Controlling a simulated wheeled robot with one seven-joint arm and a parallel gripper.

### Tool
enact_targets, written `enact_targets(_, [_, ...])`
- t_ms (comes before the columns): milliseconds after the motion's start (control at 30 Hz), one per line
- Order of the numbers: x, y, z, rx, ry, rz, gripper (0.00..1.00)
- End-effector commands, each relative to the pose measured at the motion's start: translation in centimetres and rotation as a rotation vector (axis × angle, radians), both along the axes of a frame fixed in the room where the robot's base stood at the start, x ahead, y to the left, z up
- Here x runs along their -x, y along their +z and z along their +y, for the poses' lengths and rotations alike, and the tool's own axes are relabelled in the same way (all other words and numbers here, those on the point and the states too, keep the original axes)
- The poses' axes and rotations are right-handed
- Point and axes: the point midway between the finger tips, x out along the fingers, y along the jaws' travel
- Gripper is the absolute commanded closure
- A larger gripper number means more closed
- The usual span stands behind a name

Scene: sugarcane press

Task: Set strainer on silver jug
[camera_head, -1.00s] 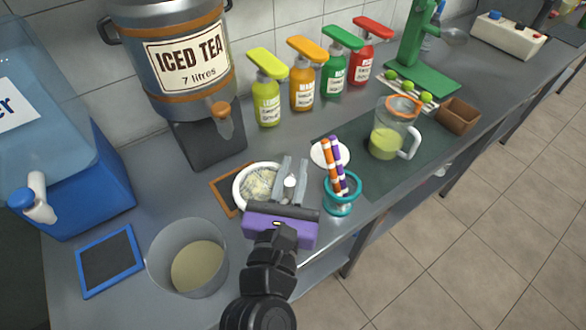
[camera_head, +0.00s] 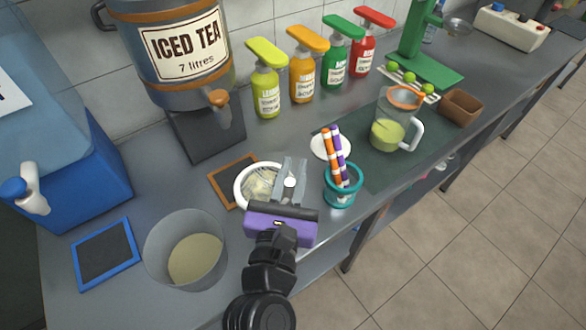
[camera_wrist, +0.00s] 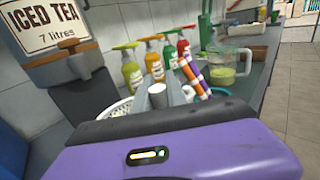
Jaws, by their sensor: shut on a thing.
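The strainer (camera_head: 258,186), a round white-rimmed bowl with a pale mesh, is just left of my gripper (camera_head: 290,183). My gripper is shut on the strainer's pale grip, which shows between the fingers in the wrist view (camera_wrist: 157,94). Part of the strainer's rim shows in the wrist view (camera_wrist: 118,108); the fingers and purple palm hide the rest. The silver jug (camera_head: 165,230), a wide grey open vessel with beige liquid low inside, stands to the left and nearer the front. The strainer is apart from it. I cannot tell how high the strainer is above the counter.
A teal cup (camera_head: 341,196) with striped straws stands close right of my gripper. A brown-framed slate (camera_head: 222,180) lies behind the strainer and a blue-framed slate (camera_head: 103,253) left of the jug. The iced tea dispenser (camera_head: 180,82) and several pump bottles stand behind.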

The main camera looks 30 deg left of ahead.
Motion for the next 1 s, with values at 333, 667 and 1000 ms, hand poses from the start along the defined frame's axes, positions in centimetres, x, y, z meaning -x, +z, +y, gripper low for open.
enact_targets(333, [0.00,-0.33,-0.04,0.002,0.000,0.002,1.00])
enact_targets(667, [0.01,-0.27,-0.04,0.002,0.000,0.001,0.57])
enact_targets(1000, [0.00,-0.21,-0.03,0.001,0.000,0.001,0.36])
